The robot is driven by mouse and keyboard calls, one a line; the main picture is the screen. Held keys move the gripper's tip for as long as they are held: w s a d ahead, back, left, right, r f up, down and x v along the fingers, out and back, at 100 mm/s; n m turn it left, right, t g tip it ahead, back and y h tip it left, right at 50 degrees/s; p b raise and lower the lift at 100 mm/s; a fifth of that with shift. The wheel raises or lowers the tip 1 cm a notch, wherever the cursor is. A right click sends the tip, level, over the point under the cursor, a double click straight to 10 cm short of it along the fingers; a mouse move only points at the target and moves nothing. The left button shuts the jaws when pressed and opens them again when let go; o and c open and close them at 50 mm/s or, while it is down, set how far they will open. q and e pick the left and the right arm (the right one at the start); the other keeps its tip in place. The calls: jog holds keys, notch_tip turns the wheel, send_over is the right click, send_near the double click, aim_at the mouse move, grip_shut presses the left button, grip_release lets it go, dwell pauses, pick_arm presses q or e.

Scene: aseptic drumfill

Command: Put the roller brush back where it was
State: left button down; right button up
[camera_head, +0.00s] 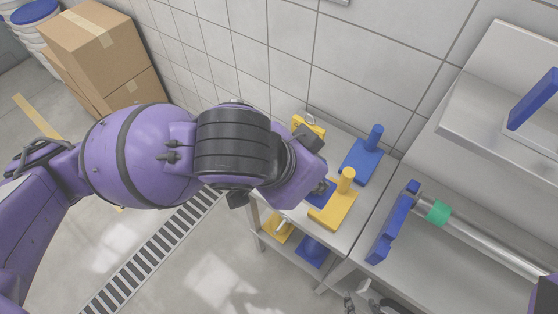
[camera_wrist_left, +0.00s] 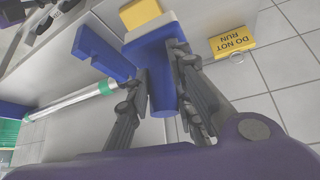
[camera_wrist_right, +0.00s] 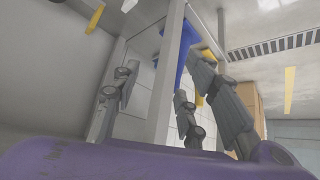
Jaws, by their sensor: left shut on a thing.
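My left gripper (camera_head: 318,188) is above the left edge of the small table, shut on a blue part (camera_head: 322,192). In the left wrist view the fingers (camera_wrist_left: 165,95) flank a blue block (camera_wrist_left: 150,55) with a round blue handle; a pale layer and a yellow piece (camera_wrist_left: 140,12) show beyond it. I cannot tell which thing is the roller brush. A yellow block with a knob (camera_head: 335,208) and a blue block with a round handle (camera_head: 362,158) stand on the table.
A steel tube with a green band (camera_head: 438,212) lies at a blue bracket (camera_head: 388,238) on the right bench. The lower shelf holds a yellow piece (camera_head: 278,231) and a blue piece (camera_head: 312,250). Cardboard boxes (camera_head: 95,50) are far left.

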pick_arm(q)
jog(key=w+a+f+b, duration=0.2)
jog(key=w+f+b, duration=0.1)
jog(key=w+f, duration=0.1)
jog(key=w+a+f+b, duration=0.2)
jog(key=w+f+b, duration=0.1)
jog(key=f+b, duration=0.1)
jog(key=w+a+f+b, duration=0.2)
jog(key=w+f+b, duration=0.1)
jog(key=w+f, duration=0.1)
jog(key=shift+w+a+f, duration=0.2)
jog(key=shift+w+f, duration=0.15)
jog(key=shift+f, duration=0.1)
jog(key=shift+r, duration=0.1)
pick_arm(e)
jog(key=s+a+f, duration=0.1)
jog(key=s+f, duration=0.2)
jog(key=f, duration=0.6)
jog(key=shift+f+g, duration=0.4)
jog(key=shift+r, duration=0.1)
pick_arm(q)
jog(key=c, duration=1.5)
grip_release()
